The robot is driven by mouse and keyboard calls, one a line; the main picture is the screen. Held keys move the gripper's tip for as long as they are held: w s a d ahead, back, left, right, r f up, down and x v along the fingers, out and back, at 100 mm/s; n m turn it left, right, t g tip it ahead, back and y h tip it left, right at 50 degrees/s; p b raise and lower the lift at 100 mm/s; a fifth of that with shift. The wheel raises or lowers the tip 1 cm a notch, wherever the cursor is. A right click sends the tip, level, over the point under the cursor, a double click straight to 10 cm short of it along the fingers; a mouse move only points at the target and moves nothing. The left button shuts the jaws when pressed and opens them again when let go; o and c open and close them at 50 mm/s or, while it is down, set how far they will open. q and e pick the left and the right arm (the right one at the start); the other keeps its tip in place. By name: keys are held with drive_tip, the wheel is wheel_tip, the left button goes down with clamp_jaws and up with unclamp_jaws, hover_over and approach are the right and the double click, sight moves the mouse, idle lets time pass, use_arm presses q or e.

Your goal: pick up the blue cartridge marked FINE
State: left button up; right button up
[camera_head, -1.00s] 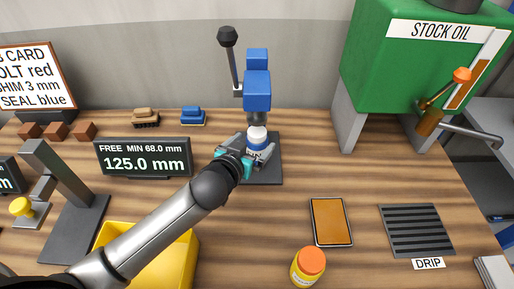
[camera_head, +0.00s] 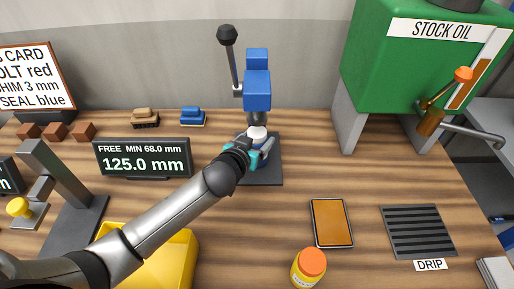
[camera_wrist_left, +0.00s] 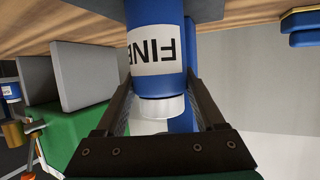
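The blue cartridge (camera_wrist_left: 155,18) shows large in the left wrist view, with a white label reading FINE, upside down in that picture, and a white cap. In the head view only its white top (camera_head: 257,132) shows clearly; my gripper hides most of the rest. It stands at the dark base under the blue press. My left gripper (camera_head: 260,150) is at the cartridge. In the wrist view its fingers (camera_wrist_left: 160,80) are spread, one on each side of the cartridge; firm contact is not visible. My right gripper is not in view.
The blue lever press (camera_head: 257,90) rises right behind the cartridge. The 125.0 mm display (camera_head: 143,158) and a yellow bin (camera_head: 181,262) are left. An orange-lidded jar (camera_head: 309,266), an orange-topped tray (camera_head: 331,222), the drip grate (camera_head: 417,231) and green oil tank (camera_head: 385,60) are right.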

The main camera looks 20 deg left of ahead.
use_arm(q)
drive_tip(key=c, duration=1)
clamp_jaws()
drive_tip(key=shift+r, duration=0.15)
